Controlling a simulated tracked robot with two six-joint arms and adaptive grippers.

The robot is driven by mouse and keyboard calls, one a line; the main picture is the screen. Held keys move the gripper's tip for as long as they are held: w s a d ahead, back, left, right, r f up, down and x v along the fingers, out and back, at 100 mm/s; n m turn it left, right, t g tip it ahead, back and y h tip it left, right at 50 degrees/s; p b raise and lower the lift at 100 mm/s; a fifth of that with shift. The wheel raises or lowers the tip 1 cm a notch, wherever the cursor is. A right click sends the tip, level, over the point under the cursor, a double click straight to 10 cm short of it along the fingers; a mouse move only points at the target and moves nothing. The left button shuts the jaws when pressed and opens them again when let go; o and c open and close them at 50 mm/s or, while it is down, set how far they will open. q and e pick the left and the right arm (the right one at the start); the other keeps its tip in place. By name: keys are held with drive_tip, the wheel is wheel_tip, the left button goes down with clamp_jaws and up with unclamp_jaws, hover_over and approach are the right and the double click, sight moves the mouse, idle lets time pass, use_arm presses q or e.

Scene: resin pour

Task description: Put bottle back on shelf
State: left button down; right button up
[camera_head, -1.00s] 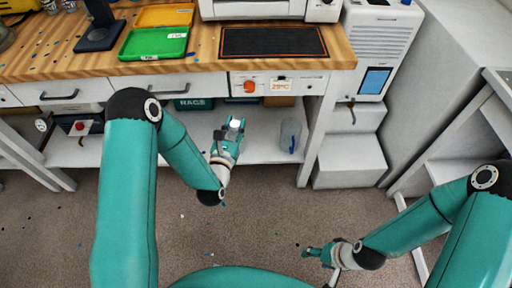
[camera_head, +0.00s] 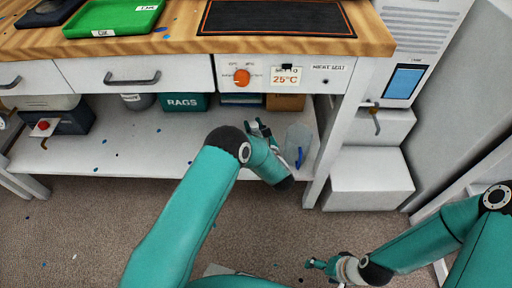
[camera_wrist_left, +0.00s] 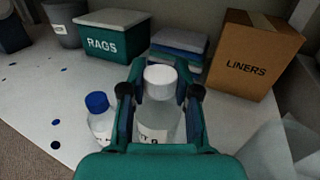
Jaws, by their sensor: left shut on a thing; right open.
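My left gripper (camera_head: 260,127) reaches in over the lower shelf (camera_head: 130,150) under the bench. In the left wrist view the left gripper (camera_wrist_left: 160,95) is shut on a clear bottle (camera_wrist_left: 157,118) with a white cap and a white label, which looks upright. The arm largely hides this bottle in the head view, and I cannot tell whether its base touches the shelf. A second bottle with a blue cap (camera_wrist_left: 98,118) stands on the shelf just left of it. My right gripper (camera_head: 318,264) is open and empty, low over the floor.
Behind the held bottle are a green RAGS box (camera_wrist_left: 112,38), a stack of folded cloths (camera_wrist_left: 180,48) and a LINERS carton (camera_wrist_left: 245,58). A translucent container (camera_head: 298,142) stands right of my left gripper. The shelf's left-middle is mostly bare. The bench edge overhangs above.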

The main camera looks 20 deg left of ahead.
use_arm(q)
wheel_tip(320, 180, down, 4)
drive_tip(key=shift+r+b, duration=0.25)
drive_tip(key=shift+b, duration=0.1)
drive_tip(key=shift+f+b, duration=0.55)
drive_tip(key=shift+f, duration=1.35)
drive_tip(key=c, duration=0.8)
unclamp_jaws()
drive_tip(key=shift+c, duration=0.2)
drive_tip(key=shift+d, duration=0.1)
